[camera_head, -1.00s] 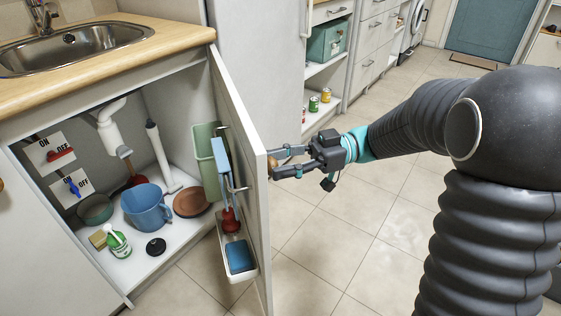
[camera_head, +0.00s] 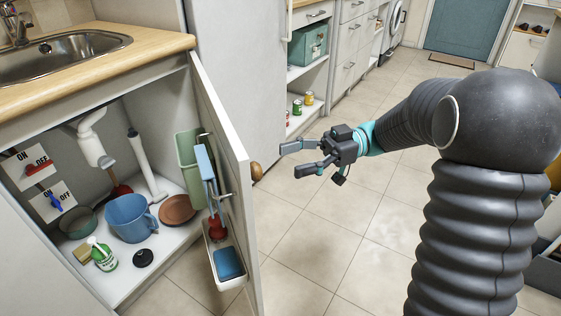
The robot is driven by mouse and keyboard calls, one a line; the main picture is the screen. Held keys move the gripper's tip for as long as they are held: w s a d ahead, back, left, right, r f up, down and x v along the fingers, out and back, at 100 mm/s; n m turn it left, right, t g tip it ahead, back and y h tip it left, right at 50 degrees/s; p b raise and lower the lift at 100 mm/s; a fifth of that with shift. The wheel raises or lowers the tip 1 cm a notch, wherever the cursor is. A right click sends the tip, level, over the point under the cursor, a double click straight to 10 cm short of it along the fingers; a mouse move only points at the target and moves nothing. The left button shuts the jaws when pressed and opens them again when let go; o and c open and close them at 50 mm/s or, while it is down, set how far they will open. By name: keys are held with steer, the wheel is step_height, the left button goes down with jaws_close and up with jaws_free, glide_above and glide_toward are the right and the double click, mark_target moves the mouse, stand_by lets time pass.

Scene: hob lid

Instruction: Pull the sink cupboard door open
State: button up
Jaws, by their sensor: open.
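The sink cupboard door (camera_head: 233,150) stands wide open, swung out to the right of the cupboard. Its round wooden knob (camera_head: 256,171) shows on the outer face, near the free edge. My gripper (camera_head: 292,159) is open and empty, to the right of the knob and apart from it. Its two fingers point left towards the door. The cupboard's inside is in view, with a blue jug (camera_head: 131,217), a white drain pipe (camera_head: 92,138) and two valve handles on ON/OFF plates (camera_head: 35,167). The door's inner face carries a rack (camera_head: 226,262) with a green bin and brushes.
The wooden worktop (camera_head: 120,72) with the steel sink (camera_head: 60,52) lies above the cupboard. Bare tiled floor (camera_head: 310,240) is free below and around my gripper. A shelf unit with cans (camera_head: 297,106) stands behind it.

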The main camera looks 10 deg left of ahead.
steer(key=shift+w+d, duration=0.15)
steer(key=shift+d, duration=0.15)
